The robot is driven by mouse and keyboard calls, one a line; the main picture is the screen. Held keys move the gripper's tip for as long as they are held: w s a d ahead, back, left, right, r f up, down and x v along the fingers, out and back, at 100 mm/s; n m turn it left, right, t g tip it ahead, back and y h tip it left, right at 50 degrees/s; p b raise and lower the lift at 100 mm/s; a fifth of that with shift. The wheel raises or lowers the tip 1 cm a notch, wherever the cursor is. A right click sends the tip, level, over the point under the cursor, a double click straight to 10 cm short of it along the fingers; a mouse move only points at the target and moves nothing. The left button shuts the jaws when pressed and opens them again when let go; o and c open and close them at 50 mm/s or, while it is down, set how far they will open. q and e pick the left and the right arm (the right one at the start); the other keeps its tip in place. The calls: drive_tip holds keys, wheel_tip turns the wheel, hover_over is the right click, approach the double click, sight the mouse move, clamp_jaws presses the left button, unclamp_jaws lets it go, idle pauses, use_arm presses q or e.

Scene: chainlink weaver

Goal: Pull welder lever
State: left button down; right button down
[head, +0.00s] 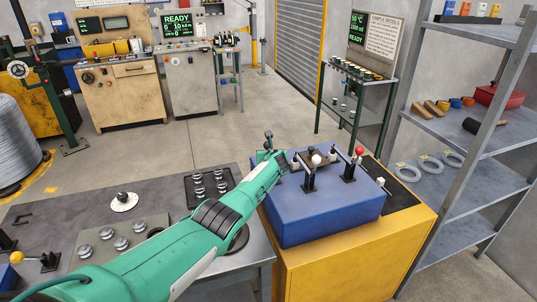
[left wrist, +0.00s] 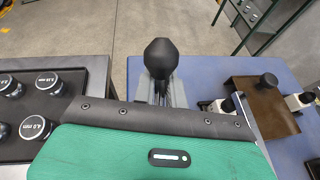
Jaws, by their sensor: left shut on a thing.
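The welder is a blue box (head: 322,214) on a yellow cabinet (head: 365,262). Its top carries clamps and small levers, among them one with a white knob (head: 316,160) and one with a red knob (head: 360,151). My left gripper (head: 268,152) is at the left end of the box top. In the left wrist view a black knob (left wrist: 161,58) stands up between the grey fingers (left wrist: 160,92), which are shut on its lever. The lever's lower part is hidden by my wrist. The blue top (left wrist: 230,76) lies to the right there. My right gripper is not in view.
A grey bench (head: 50,225) with a black tray (head: 182,190) of several metal dies stands left of the welder. A grey shelf rack (head: 470,125) with rings and tools stands at right. Open floor (head: 200,135) lies behind, before the machines.

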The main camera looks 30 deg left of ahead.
use_arm(q)
drive_tip(key=shift+w+a+r, duration=0.2)
drive_tip(key=shift+a+r, duration=0.05)
drive_tip(key=shift+r, duration=0.35)
drive_tip(key=c, duration=1.4)
unclamp_jaws()
drive_tip(key=shift+o, duration=0.3)
drive_tip(key=shift+a+f, duration=0.1)
drive_tip(key=shift+f, duration=0.05)
drive_tip(key=shift+s, duration=0.2)
drive_tip(key=shift+f, duration=0.1)
drive_tip(key=shift+d, duration=0.2)
